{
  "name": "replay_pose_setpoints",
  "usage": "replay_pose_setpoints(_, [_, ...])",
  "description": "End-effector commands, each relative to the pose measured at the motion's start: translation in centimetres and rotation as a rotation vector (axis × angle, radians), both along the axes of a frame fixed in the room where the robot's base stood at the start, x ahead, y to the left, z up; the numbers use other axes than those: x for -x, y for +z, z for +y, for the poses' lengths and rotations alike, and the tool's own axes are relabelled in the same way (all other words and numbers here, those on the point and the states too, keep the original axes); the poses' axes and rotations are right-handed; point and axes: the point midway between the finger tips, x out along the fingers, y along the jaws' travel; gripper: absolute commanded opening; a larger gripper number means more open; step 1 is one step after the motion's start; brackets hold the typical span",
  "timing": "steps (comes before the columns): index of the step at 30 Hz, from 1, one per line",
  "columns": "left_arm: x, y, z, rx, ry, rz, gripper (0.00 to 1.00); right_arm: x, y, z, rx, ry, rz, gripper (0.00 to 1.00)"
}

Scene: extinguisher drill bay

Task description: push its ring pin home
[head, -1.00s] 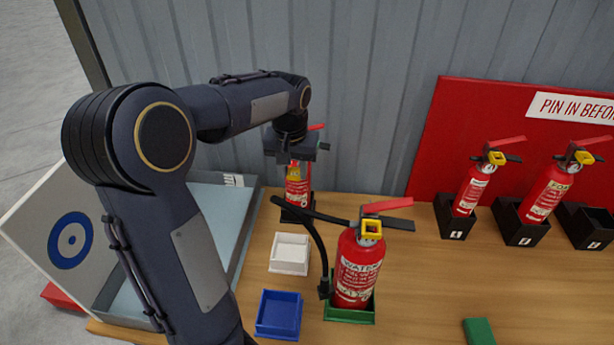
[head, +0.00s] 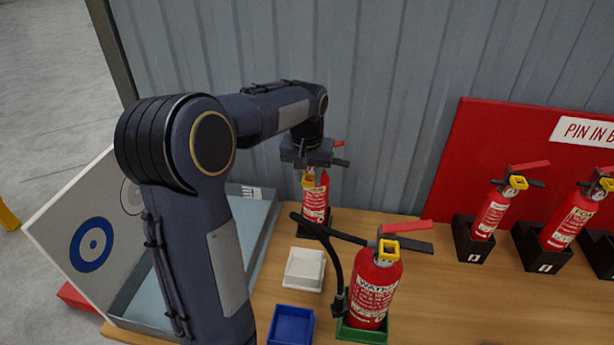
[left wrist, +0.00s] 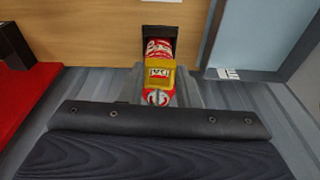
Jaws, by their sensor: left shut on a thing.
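A small red extinguisher (head: 315,200) stands upright in a black holder at the back, against the grey wall. My left gripper (head: 308,172) points down at its top. The left wrist view shows the extinguisher's red body (left wrist: 159,48) and a yellow piece (left wrist: 159,74) with lettering, between the grey fingers. The gripper is shut on this yellow piece, which looks like the ring pin. How deep the pin sits is hidden. A larger red extinguisher (head: 371,290) with a black hose stands in a green tray in front, with a yellow ring (head: 389,250) at its head. My right gripper is not in view.
A white tray (head: 304,270) and a blue tray (head: 291,325) stand left of the larger extinguisher. A grey-blue bin (head: 258,215) and a target board (head: 70,232) are at left. More extinguishers (head: 491,213) stand in black holders at right. The middle right of the bench is clear.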

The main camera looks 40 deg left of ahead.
Motion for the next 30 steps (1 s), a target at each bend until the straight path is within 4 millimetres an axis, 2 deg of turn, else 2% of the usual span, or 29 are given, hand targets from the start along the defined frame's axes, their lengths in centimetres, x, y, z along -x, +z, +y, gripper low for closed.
replay_pose_setpoints(30, [-3.7, 0.1, 1.9, -0.001, 0.002, 0.000, 0.00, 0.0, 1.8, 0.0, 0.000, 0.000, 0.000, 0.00])
